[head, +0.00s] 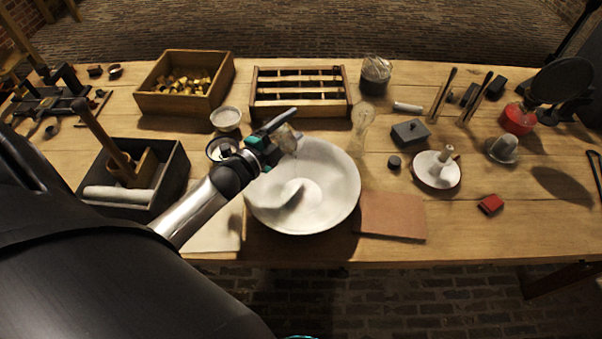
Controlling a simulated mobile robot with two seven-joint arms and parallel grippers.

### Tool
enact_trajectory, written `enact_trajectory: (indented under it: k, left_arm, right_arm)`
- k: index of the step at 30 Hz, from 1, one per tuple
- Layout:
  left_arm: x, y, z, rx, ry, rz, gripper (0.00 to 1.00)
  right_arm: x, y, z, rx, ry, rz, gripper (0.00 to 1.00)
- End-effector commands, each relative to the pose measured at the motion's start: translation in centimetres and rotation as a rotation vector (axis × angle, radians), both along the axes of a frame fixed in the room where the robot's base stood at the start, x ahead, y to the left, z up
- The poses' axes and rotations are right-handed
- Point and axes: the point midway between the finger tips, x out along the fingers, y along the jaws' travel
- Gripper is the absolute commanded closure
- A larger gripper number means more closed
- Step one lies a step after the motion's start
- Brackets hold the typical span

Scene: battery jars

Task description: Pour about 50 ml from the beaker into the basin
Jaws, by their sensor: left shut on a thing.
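The white basin (335,205) sits at the middle of the table, near its front edge. My left gripper (275,143) is shut on a small clear glass beaker (289,139) and holds it over the back left part of the basin. The beaker looks tilted, but its exact angle and the level of liquid in it are too small to tell. A dark shadow falls inside the basin, and I cannot tell whether liquid lies there. My right gripper is not in view.
A brown mat (392,216) lies right of the basin. A black tray (171,185) with tools stands left. The front right table is mostly clear.

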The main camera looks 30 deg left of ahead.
Motion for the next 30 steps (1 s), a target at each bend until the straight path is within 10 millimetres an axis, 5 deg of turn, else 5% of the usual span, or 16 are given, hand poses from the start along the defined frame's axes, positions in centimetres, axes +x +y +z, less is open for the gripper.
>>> enact_trajectory:
  k: [30]
  left_arm:
    - [-0.28,-0.56,-0.23,0.061,-0.034,0.000,0.98]
  right_arm:
    - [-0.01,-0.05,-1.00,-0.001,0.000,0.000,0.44]
